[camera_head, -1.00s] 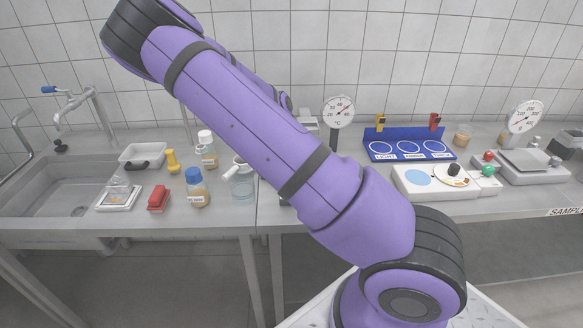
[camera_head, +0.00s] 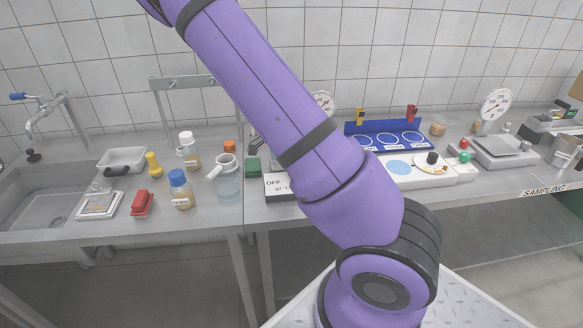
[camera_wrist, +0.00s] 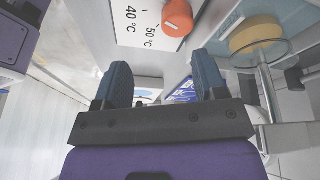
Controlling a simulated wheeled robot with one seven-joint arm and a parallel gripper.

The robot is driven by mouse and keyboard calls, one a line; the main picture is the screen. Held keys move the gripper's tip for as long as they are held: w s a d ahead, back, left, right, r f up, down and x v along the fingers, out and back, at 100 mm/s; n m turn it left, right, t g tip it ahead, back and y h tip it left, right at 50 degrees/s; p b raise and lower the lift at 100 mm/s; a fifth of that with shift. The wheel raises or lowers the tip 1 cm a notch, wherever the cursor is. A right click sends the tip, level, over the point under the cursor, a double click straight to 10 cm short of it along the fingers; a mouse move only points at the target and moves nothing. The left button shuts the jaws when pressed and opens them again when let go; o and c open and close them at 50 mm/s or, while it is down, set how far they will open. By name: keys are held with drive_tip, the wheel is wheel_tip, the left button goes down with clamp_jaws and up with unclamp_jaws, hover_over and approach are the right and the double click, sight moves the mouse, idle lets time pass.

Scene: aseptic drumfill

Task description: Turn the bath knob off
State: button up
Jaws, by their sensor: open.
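The bath's white panel (camera_head: 274,184) shows in the head view with "OFF" and "30" printed on it; my arm hides the rest, including the knob. In the wrist view the panel (camera_wrist: 142,22) carries 40 °C and 50 °C marks, and the orange knob (camera_wrist: 178,18) stands at its edge, near the 50 °C mark. My gripper (camera_wrist: 162,80) is open and empty, its two dark blue fingertips apart. In the picture the knob lies above and between the fingertips, with a visible gap. My gripper is out of the head view.
A glass jar with tan contents (camera_wrist: 256,38) is right of the fingers. On the counter, a beaker (camera_head: 228,181), a blue-capped bottle (camera_head: 181,190) and a green block (camera_head: 252,167) stand left of my arm. A blue stand (camera_head: 390,137) and a scale (camera_head: 503,150) are to the right.

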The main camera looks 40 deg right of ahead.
wheel_tip(320, 180, up, 3)
drive_tip(key=s+a+n+t, duration=0.2)
drive_tip(key=n+t, duration=0.2)
drive_tip(key=n, duration=0.6)
drive_tip(key=shift+w+x, duration=0.15)
drive_tip(key=shift+x, duration=2.5)
drive_tip(key=shift+w+x, duration=0.15)
drive_tip(key=shift+x, duration=2.45)
drive_tip(key=shift+c, duration=0.5)
drive_tip(key=c, duration=0.8)
